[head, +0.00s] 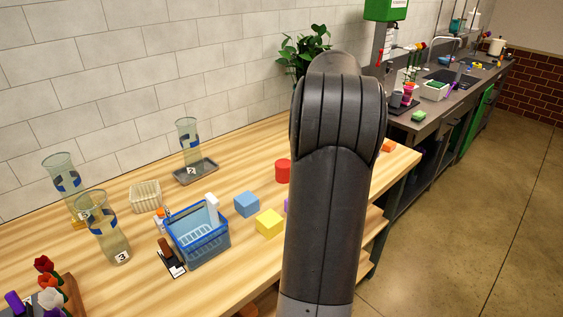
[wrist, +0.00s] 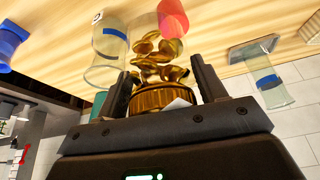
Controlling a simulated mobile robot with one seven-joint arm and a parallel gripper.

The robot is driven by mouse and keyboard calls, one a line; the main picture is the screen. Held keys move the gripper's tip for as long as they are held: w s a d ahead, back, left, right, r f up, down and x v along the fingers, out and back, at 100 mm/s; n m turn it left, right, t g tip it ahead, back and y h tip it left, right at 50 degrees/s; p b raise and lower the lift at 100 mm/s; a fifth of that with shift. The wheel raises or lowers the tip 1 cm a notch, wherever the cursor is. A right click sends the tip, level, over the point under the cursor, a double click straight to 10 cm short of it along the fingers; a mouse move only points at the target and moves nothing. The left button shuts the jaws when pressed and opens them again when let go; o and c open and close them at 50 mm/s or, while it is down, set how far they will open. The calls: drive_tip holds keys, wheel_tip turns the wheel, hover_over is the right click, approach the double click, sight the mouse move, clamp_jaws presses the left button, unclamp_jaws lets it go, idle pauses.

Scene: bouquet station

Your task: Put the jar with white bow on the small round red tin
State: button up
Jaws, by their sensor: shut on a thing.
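In the wrist view, my gripper (wrist: 163,82) is shut on a jar (wrist: 163,98) with a ribbed gold lid and gold-coloured pieces showing beyond it. A small white bit (wrist: 179,103), perhaps part of the bow, shows at the lid. The small round red tin (head: 283,171) stands on the wooden table in the head view, just left of my arm. A red thing, likely this tin (wrist: 172,18), shows beyond the jar in the wrist view. My gripper and the jar are hidden behind my arm in the head view.
A yellow block (head: 269,222) and a blue block (head: 247,205) lie near the tin. A blue basket (head: 202,243) is further left. Glass vases, one on a grey tray (head: 195,171), stand around. A plant (head: 302,52) is behind. Bare table lies behind the blue block.

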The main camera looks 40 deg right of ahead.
drive_tip(key=s+d+r, duration=0.2)
drive_tip(key=s, duration=0.1)
hover_over(284, 163)
wheel_tip(284, 163, down, 7)
drive_tip(key=shift+w+f, duration=0.1)
drive_tip(key=shift+f, duration=1.7)
drive_tip(key=shift+f, duration=0.1)
drive_tip(key=o, duration=1.3)
